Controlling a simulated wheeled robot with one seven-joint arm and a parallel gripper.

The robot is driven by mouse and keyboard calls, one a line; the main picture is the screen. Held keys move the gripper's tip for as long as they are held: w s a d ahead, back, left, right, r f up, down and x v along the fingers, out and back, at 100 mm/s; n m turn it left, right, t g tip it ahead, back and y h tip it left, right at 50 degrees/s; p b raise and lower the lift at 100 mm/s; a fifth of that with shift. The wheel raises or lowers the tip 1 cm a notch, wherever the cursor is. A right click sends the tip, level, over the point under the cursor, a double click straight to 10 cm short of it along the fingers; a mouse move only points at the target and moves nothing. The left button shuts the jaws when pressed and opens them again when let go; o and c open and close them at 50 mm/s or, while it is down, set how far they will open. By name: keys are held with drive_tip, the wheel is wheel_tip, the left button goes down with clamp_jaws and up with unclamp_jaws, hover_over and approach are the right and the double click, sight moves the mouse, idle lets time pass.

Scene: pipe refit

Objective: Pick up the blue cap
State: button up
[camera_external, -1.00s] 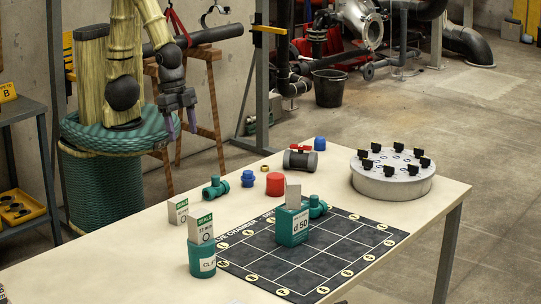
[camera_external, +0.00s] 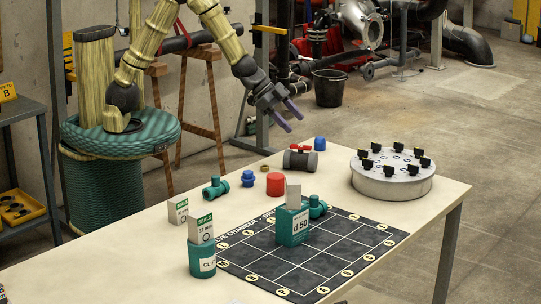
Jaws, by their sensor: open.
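A small plain blue cap (camera_external: 320,143) stands near the table's far edge, to the right of a grey valve with a red handle (camera_external: 300,158). A second small blue piece (camera_external: 248,178), with a stepped shape, stands left of a red cap (camera_external: 275,184). My gripper (camera_external: 292,119) is open and empty. It appears above and to the left of the plain blue cap in the picture, apart from it, with its purple-tipped fingers pointing down and right.
The table (camera_external: 400,211) also holds teal fittings (camera_external: 215,188), a small brass ring (camera_external: 263,168), a teal box marked d 50 (camera_external: 292,225), a teal canister (camera_external: 202,261) and a round grey stand with black clips (camera_external: 392,182). A dark grid mat (camera_external: 345,250) lies in front.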

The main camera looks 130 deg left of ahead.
drive_tip(key=s+a+f+t, duration=0.1)
drive_tip(key=s+a+f, duration=0.1)
drive_tip(key=a, duration=0.4)
drive_tip(key=s+a+f+t, duration=0.1)
drive_tip(key=s+a, duration=0.1)
drive_tip(key=a, duration=0.4)
drive_tip(key=s+a+f+t, duration=0.1)
drive_tip(key=s+a+f, duration=0.1)
drive_tip(key=s+a, duration=0.2)
drive_tip(key=s+a+f+t+b, duration=0.1)
drive_tip(key=s+a+f, duration=0.2)
drive_tip(key=s, duration=0.7)
drive_tip(key=s+a+f+t+h, duration=0.1)
drive_tip(key=s+a+f, duration=0.2)
drive_tip(key=s+a, duration=0.2)
drive_tip(key=shift+s+f, duration=0.15)
drive_tip(key=shift+s, duration=0.75)
drive_tip(key=p, duration=0.1)
approach(320, 143)
drive_tip(key=w+a+f, duration=0.2)
drive_tip(key=w+f, duration=0.1)
drive_tip(key=shift+a, duration=0.35)
